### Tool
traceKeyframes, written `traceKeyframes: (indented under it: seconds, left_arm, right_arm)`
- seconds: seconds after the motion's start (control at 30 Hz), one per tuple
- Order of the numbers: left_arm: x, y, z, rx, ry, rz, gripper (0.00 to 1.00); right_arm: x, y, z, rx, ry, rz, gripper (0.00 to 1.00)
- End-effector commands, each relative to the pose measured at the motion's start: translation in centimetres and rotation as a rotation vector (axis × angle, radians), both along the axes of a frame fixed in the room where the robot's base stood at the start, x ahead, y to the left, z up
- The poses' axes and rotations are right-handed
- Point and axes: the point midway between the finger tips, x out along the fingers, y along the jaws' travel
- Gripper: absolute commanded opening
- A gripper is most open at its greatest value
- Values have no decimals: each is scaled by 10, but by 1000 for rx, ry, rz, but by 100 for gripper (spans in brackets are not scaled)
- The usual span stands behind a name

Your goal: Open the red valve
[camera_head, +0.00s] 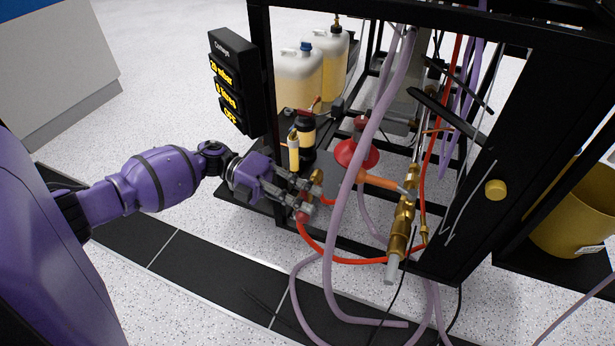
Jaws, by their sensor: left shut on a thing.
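My left gripper (309,193) reaches in from the left to the front edge of the black rack. Its fingers are closed around a small valve with a brass part (317,177) showing between and behind them. A small red part, which looks like the red valve (303,215), shows at the lower fingertip, with a red hose running from just below it. The fingers hide most of the valve, so I cannot tell how far its handle is turned. My right gripper is not in view.
A pale purple hose (350,190) hangs close to the right of my left gripper. A red cone-shaped part (356,153) and brass fittings (401,228) are farther right. A black display box (236,80) hangs on the rack post above my wrist. White canisters (299,78) stand behind.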

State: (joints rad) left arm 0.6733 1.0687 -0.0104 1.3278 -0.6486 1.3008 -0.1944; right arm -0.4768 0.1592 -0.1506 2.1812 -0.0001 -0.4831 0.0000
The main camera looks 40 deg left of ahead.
Motion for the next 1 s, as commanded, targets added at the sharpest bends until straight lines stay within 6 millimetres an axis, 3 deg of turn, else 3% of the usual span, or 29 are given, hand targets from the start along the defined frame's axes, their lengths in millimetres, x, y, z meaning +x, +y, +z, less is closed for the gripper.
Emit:
traceKeyframes:
  seconds: [0.03,0.1,0.13,0.2,0.7,0.87,1.0]
  left_arm:
    - [-3,1,-10,16,9,2,0]
    - [-3,1,-10,16,9,2,0]
    - [-3,1,-10,16,9,2,21]
    - [-3,1,-10,15,9,2,31]
    - [-1,3,-3,10,3,0,31]
    - [-6,23,0,10,5,3,31]
    - [-13,52,5,11,5,3,31]
  right_arm:
    - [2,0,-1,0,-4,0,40]
    - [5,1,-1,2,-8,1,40]
    - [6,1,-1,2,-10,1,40]
    - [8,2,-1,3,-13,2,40]
    - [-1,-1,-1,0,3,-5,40]
    - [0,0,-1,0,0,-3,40]
    - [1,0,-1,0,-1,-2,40]
